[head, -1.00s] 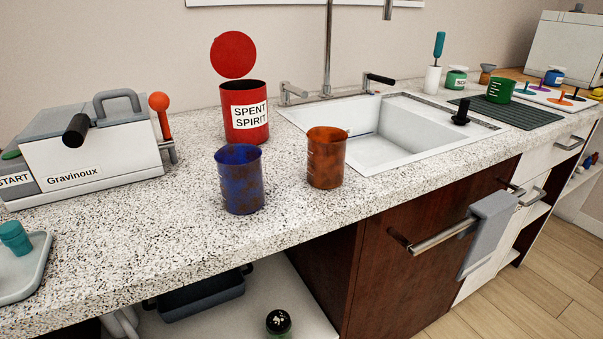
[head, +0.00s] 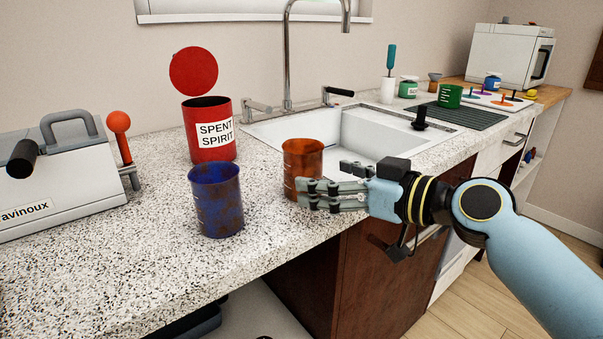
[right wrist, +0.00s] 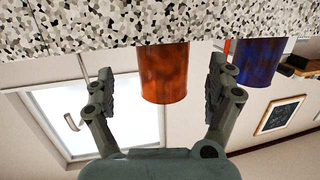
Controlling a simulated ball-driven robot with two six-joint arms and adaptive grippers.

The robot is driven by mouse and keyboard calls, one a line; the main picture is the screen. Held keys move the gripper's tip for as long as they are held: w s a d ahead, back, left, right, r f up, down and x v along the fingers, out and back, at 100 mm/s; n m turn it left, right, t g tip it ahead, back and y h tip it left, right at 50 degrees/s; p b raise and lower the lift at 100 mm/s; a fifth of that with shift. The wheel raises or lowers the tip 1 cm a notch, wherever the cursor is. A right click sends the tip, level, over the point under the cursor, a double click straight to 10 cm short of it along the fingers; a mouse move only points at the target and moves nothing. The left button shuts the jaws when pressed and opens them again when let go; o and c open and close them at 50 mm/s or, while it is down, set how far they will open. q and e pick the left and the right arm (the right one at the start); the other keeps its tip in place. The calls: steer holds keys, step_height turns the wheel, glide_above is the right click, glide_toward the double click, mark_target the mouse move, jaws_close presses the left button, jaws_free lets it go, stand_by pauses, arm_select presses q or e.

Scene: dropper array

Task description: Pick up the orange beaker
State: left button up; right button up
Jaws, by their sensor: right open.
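The orange beaker (head: 302,160) stands upright on the speckled counter in front of the sink, its lower right part hidden behind my right gripper. My right gripper (head: 303,193) reaches in from the right in the head view, its fingers at the beaker. In the right wrist view, the orange beaker (right wrist: 164,72) shows between the two spread fingers of the gripper (right wrist: 161,78), with gaps on both sides. The gripper is open and holds nothing. My left gripper is not in view.
A blue beaker (head: 217,200) stands left of the orange one. A red can labelled SPENT SPIRIT (head: 209,130) is behind it. The sink (head: 365,132) lies behind the gripper. A white Gravinoux machine (head: 60,185) is at the left. The counter between machine and blue beaker is clear.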

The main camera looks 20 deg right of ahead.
mark_target(303, 175)
steer(key=x, duration=0.5)
steer(key=shift+w+a+f+p, duration=0.1)
steer(key=shift+w+a+p, duration=0.1)
steer(key=shift+a+p, duration=0.15)
steer(key=shift+d, duration=0.1)
steer(key=c, duration=1.4)
